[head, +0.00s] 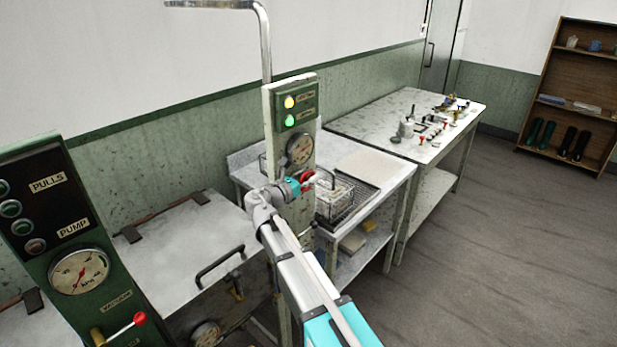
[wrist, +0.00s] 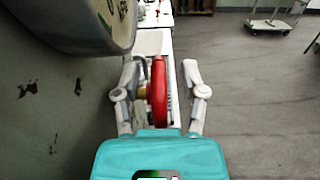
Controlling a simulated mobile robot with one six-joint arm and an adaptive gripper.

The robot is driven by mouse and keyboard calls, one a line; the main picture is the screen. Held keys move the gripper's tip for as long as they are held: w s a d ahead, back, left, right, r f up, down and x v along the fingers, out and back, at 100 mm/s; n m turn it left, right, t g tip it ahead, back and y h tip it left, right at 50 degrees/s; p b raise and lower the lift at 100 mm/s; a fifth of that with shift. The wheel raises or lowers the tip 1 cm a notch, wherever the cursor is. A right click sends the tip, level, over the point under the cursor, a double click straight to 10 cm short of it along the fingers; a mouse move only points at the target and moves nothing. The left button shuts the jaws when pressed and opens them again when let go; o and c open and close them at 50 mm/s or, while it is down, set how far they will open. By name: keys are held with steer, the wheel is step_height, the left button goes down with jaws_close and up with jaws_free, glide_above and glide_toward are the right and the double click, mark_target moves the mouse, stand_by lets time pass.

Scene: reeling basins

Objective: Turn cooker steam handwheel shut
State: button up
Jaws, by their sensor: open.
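The red handwheel (head: 308,181) is on the front of a green and white control post (head: 291,142), below a round gauge (head: 300,149). In the wrist view the handwheel (wrist: 159,92) shows edge-on, with a brass stem on its left. My gripper (head: 300,184) is at the handwheel in the head view and hides part of it. In the wrist view my gripper (wrist: 160,88) is open, with one finger on each side of the wheel. A gap shows between the wheel and the right finger; contact on the left side is unclear.
A wire basket (head: 343,199) stands on a steel table just right of the post. The large gauge body (wrist: 80,22) hangs close above the left finger. A lidded basin (head: 185,245) lies to the left.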

steer(key=shift+w, duration=0.1)
steer(key=shift+c, duration=0.2)
jaws_close()
steer(key=shift+d+r+p, duration=0.1)
steer(key=shift+r+p, duration=0.05)
steer(key=shift+p, duration=0.5)
steer(key=shift+r+g+y+p, duration=0.1)
steer(key=shift+g+y+p, duration=0.3)
steer(key=shift+g+p, duration=0.3)
steer(key=g+y+p, duration=0.1)
steer(key=p, duration=0.1)
steer(key=g+p, duration=0.1)
steer(key=p, duration=0.1)
steer(key=shift+w+d+y, duration=0.2)
steer(key=shift+y, duration=0.2)
steer(key=shift+f+p, duration=0.3)
steer(key=shift+f, duration=0.1)
